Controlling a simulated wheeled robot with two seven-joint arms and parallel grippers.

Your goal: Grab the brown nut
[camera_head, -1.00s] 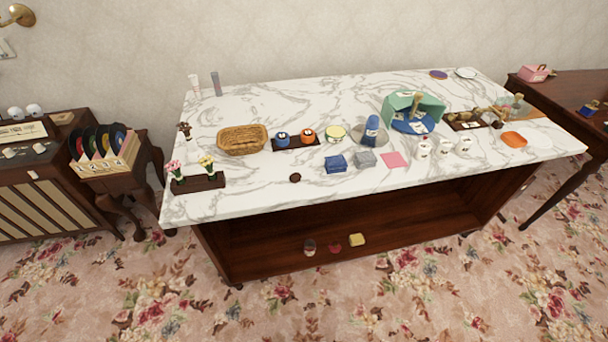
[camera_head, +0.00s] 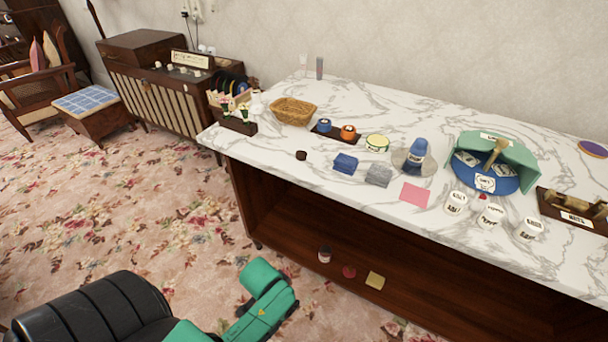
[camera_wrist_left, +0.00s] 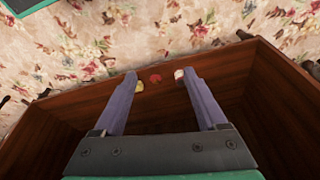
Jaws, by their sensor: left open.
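A small dark brown round piece (camera_head: 301,155), which looks like the brown nut, lies on the marble top near its front edge in the head view, left of a blue block. It does not show in the left wrist view. My left gripper (camera_wrist_left: 160,76) is open and empty in the left wrist view, its two fingers apart over the wooden shelf unit. In the head view only the green links of my left arm show, low in front of the table; the fingers cannot be made out. My right gripper is in neither view.
Near the nut are a blue block (camera_head: 345,163), a wicker basket (camera_head: 293,111) and a flower holder (camera_head: 238,126). A jar (camera_head: 324,254), a red piece (camera_head: 349,272) and a yellow block (camera_head: 375,280) sit on the lower shelf. The marble right around the nut is clear.

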